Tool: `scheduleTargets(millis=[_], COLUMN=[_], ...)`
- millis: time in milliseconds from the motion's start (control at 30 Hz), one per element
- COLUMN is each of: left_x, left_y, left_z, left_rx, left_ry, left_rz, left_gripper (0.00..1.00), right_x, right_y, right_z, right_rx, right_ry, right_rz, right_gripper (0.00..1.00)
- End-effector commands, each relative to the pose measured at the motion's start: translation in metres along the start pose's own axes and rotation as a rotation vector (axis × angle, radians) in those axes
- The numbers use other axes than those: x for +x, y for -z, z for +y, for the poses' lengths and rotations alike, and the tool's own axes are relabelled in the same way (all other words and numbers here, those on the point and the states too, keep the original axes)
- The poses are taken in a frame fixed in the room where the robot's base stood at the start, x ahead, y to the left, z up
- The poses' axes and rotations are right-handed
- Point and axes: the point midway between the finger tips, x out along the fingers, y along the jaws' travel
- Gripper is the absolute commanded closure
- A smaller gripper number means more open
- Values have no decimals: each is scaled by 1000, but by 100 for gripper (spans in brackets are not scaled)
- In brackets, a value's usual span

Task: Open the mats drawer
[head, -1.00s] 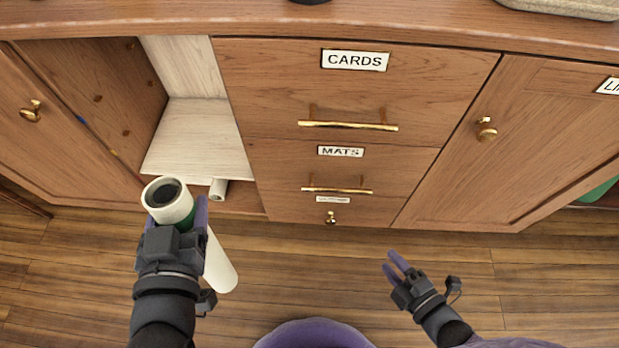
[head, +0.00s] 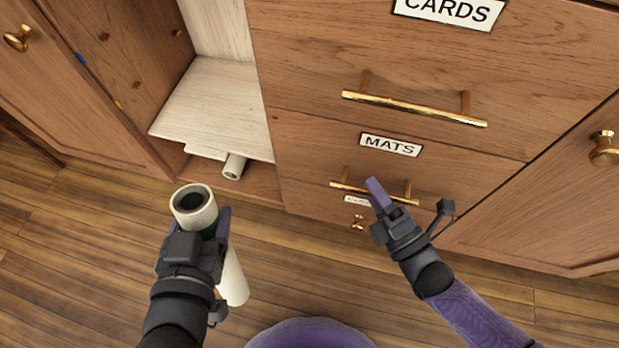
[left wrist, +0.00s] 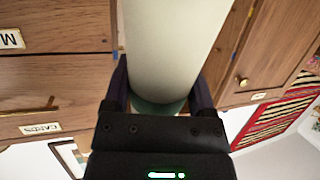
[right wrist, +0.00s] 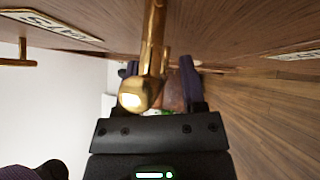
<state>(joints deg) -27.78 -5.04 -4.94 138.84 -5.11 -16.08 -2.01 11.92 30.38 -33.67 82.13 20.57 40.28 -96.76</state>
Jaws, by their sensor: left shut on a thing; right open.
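The mats drawer (head: 310,165) is shut, below the cards drawer, with a white MATS label (head: 390,145) and a brass bar handle (head: 345,187). My right gripper (head: 385,190) is at this handle, its fingers covering part of the bar. In the right wrist view the brass bar (right wrist: 152,55) shows close up, in line with the gap between the open fingers (right wrist: 160,85); contact cannot be told. My left gripper (head: 198,228) is shut on a white tube with a green band (head: 233,280), also seen in the left wrist view (left wrist: 175,50).
The cards drawer (head: 300,60) above is shut, with its own brass bar. Wooden floor (head: 90,260) is clear.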

Motion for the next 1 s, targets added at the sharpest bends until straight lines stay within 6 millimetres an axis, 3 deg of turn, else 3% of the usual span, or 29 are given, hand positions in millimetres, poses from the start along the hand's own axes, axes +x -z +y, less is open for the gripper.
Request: scheduleTargets(millis=[200, 433, 1000], left_x=[0, 0, 0], left_y=[1, 1, 0], left_z=[0, 0, 0], left_rx=[0, 0, 0], left_ry=[0, 0, 0], left_rz=[1, 1, 1], left_gripper=[100, 100, 100], right_x=[0, 0, 0], right_y=[0, 0, 0], right_z=[0, 0, 0], right_rx=[0, 0, 0], right_ry=[0, 1, 2], right_rz=[0, 0, 0], right_gripper=[50, 99, 100])
